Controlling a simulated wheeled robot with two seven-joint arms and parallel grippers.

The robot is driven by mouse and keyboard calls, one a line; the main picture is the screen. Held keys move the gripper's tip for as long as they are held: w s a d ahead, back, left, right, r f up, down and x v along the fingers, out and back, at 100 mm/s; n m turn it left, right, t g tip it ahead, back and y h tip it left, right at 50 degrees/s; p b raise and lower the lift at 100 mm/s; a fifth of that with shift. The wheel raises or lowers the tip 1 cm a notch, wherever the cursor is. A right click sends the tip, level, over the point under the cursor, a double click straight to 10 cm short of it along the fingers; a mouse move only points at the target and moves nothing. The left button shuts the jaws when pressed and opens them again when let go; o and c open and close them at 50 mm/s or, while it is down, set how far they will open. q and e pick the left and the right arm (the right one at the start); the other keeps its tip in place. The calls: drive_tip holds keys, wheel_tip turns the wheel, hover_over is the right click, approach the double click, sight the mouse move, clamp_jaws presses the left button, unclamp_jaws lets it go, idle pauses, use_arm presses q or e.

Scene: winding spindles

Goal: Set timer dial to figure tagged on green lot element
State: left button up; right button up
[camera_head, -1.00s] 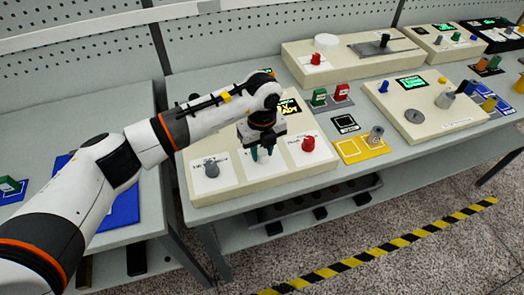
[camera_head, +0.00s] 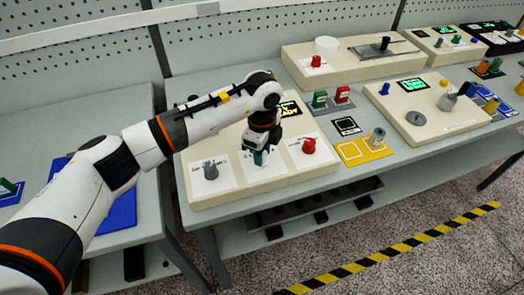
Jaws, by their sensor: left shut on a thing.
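My left gripper (camera_head: 260,159) points down at the middle of the cream control panel (camera_head: 230,190) and is shut on the middle dial there, which its fingers mostly hide. A grey dial (camera_head: 210,171) sits to its left and a red dial (camera_head: 308,146) to its right, each on a white printed plate. The panel's small display (camera_head: 288,109) shows yellow text, partly covered by my arm. A green element (camera_head: 319,99) with a white tag stands behind the panel, beside a red one (camera_head: 342,95). The figure on the tag is too small to read. My right gripper is out of view.
A yellow tray (camera_head: 378,153) with a grey cylinder (camera_head: 377,138) and a black square plate (camera_head: 346,126) lie right of the panel. Other cream consoles (camera_head: 418,130) stand farther right and behind. Another green piece (camera_head: 8,188) is at the far left edge.

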use_arm(q)
drive_tip(key=shift+w, duration=0.1)
idle(0.3)
drive_tip(key=o, duration=1)
wheel_tip(320, 180, up, 12)
drive_tip(key=b, duration=0.3)
